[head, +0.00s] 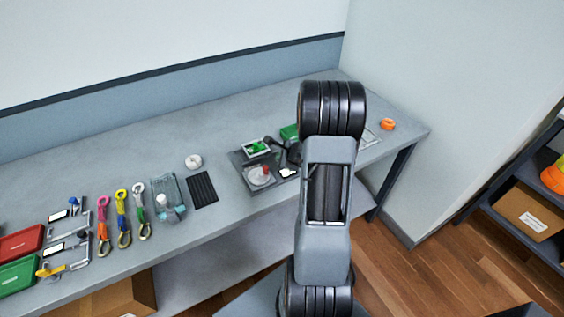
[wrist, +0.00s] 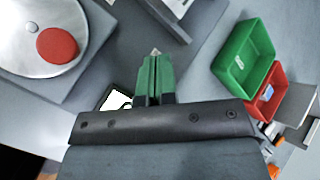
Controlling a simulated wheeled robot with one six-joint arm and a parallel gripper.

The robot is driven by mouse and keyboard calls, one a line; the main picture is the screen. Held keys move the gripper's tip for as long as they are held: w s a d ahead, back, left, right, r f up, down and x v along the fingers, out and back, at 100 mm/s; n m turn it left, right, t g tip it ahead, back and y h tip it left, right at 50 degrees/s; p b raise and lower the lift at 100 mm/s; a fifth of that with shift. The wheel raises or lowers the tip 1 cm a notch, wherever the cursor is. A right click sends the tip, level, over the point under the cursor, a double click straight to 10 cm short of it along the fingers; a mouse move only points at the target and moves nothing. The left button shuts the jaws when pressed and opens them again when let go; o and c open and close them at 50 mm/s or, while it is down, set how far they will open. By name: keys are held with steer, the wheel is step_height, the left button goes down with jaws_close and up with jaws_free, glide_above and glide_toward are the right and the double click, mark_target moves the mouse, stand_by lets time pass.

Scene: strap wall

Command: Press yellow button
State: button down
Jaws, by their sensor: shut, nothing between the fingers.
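I cannot make out a yellow button in either view; my arm hides part of the bench in the head view. A round red button or knob (wrist: 58,45) sits on a silver disc (wrist: 25,60) at the upper left of the wrist view. The same device (head: 259,177) is on the bench in the head view. My gripper (wrist: 155,58) has green fingers, shut and empty, pointing up the wrist picture, to the right of the red button. In the head view the gripper is mostly hidden behind my arm.
Green (wrist: 243,58) and red (wrist: 268,92) bins stand right of my gripper. Coloured straps (head: 122,222), a clear tray (head: 168,190) and a black mat (head: 202,190) lie left.

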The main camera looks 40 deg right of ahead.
steer(key=shift+r, duration=0.15)
steer(key=shift+r+p, duration=0.5)
steer(key=shift+r, duration=0.15)
steer(key=shift+r, duration=0.15)
steer(key=shift+r+p, duration=1.8)
steer(key=shift+r, duration=0.6)
